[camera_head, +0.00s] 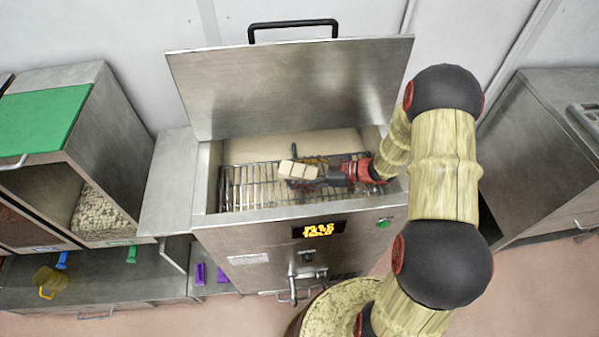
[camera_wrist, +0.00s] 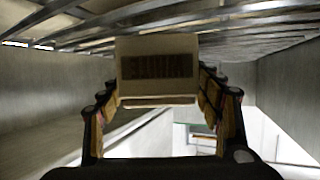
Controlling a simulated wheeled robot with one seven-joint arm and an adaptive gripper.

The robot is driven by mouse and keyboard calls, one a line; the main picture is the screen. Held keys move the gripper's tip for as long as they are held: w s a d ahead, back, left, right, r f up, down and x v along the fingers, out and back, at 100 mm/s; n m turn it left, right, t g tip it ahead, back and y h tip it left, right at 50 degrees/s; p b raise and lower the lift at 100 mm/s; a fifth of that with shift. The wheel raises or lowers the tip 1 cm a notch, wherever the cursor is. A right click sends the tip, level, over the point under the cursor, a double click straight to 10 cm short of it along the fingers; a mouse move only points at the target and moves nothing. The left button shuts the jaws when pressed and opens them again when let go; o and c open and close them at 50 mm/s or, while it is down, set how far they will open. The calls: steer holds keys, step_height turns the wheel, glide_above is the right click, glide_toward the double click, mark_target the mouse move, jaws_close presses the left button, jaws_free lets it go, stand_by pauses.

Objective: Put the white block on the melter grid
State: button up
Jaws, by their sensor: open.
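The white block (camera_head: 298,170) is a pale cream, scored piece at the melter grid (camera_head: 240,188), inside the open melter. It appears to rest on the bars, though its underside is hidden in the head view. My gripper (camera_head: 309,173) reaches in from the right, low over the grid, with its fingers at the block. In the wrist view, the block (camera_wrist: 158,68) sits between the two fingers of my open gripper (camera_wrist: 160,92), its front face showing a dark recessed panel. The grid bars (camera_wrist: 60,32) run along the top of that view, right beside the block.
The melter's lid (camera_head: 290,88) stands raised behind the grid. The melter's walls (camera_head: 212,165) surround the grid closely. A steel bin with a green lid (camera_head: 40,120) holds pale pieces at left. A steel cabinet (camera_head: 545,150) stands at right. The grid's left part is clear.

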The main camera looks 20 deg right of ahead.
steer(key=p+v, duration=0.2)
steer(key=v, duration=0.5)
steer(key=shift+s+d+r, duration=0.15)
steer(key=shift+d, duration=0.05)
